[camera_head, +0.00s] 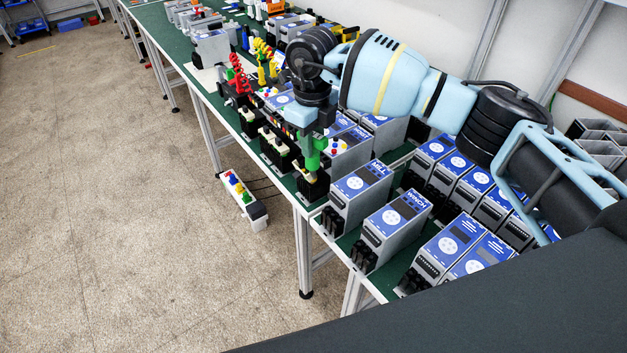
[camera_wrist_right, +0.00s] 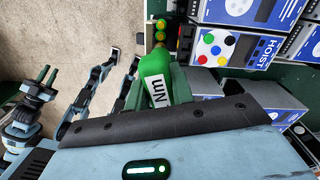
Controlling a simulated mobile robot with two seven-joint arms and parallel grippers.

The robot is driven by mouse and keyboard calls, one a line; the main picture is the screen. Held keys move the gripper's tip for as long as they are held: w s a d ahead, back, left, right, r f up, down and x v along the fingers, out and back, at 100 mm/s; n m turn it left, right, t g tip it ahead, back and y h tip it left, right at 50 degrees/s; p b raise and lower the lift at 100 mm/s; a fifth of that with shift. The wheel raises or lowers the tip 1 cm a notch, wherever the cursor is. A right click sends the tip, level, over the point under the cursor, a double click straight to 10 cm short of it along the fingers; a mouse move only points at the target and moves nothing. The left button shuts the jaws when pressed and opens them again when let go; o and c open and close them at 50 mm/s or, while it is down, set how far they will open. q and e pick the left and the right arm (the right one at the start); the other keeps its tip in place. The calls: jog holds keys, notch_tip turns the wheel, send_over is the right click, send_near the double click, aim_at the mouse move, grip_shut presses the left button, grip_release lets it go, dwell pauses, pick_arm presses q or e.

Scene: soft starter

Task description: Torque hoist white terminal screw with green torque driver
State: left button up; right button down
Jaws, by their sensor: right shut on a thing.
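My right gripper (camera_head: 311,130) is shut on the green torque driver (camera_head: 312,160), which points down. In the right wrist view the driver (camera_wrist_right: 153,70) carries an "Nm" label. Its lower end is over a black terminal block (camera_head: 312,186) in front of the hoist soft starter (camera_head: 353,153). The hoist unit (camera_wrist_right: 235,47) also shows in the right wrist view, with coloured dots on its face. I cannot make out the white terminal screw or whether the driver tip touches anything. My left gripper (camera_wrist_right: 46,75) shows at the left of that view, empty, its fingers apart.
The mill unit (camera_head: 362,182) and winch unit (camera_head: 396,222) stand close by on the green bench. Red (camera_head: 240,75) and yellow (camera_head: 262,60) coiled-cord tools stand farther back. The floor on the left is clear.

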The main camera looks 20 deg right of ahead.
dwell(0.3)
jog(key=m, duration=0.4)
jog(key=shift+m, duration=0.3)
pick_arm(q)
jog(key=shift+s+f, duration=0.1)
pick_arm(e)
jog(key=n, duration=0.3)
jog(key=shift+f+n+b, duration=0.2)
jog(key=shift+n+b, duration=0.1)
jog(key=shift+b, duration=0.1)
pick_arm(q)
jog(key=shift+s+f, duration=0.55)
jog(key=shift+f, duration=0.1)
pick_arm(e)
jog(key=shift+r+n, duration=0.15)
jog(key=shift+n, duration=0.35)
